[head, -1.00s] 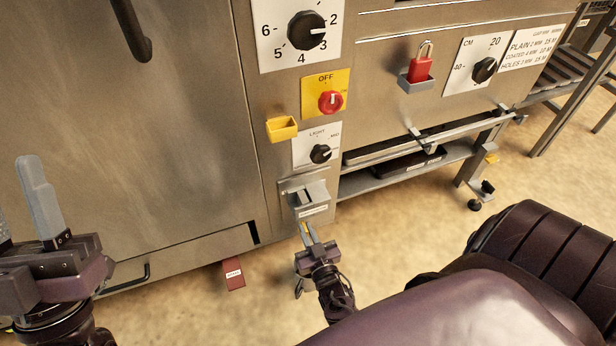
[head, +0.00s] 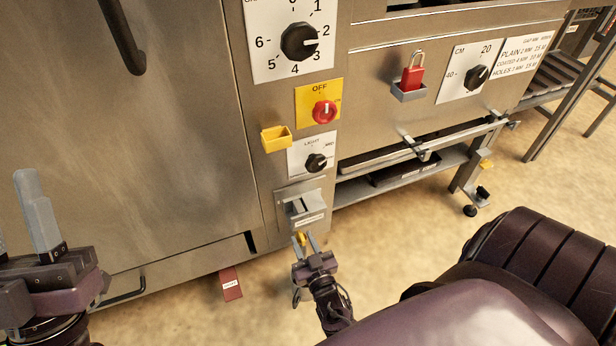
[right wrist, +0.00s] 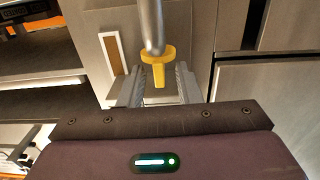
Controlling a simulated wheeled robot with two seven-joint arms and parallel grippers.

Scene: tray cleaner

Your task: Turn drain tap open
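The drain tap is a yellow handle (right wrist: 157,66) at the end of a grey metal pipe (right wrist: 151,22) in the right wrist view. In the head view its yellow part (head: 301,238) shows small under the grey bracket at the foot of the machine's panel. My right gripper (head: 306,241) is open, with one finger on each side of the handle. The right wrist view shows gaps between handle and both fingers (right wrist: 158,84). My left gripper (head: 38,212) is at the left edge of the head view, partly cut off, and looks open and empty.
The steel machine front (head: 170,140) rises behind the tap. A grey bracket (head: 300,206) sits just above it. A lower shelf (head: 400,175) is at the right. Floor around the right gripper is clear.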

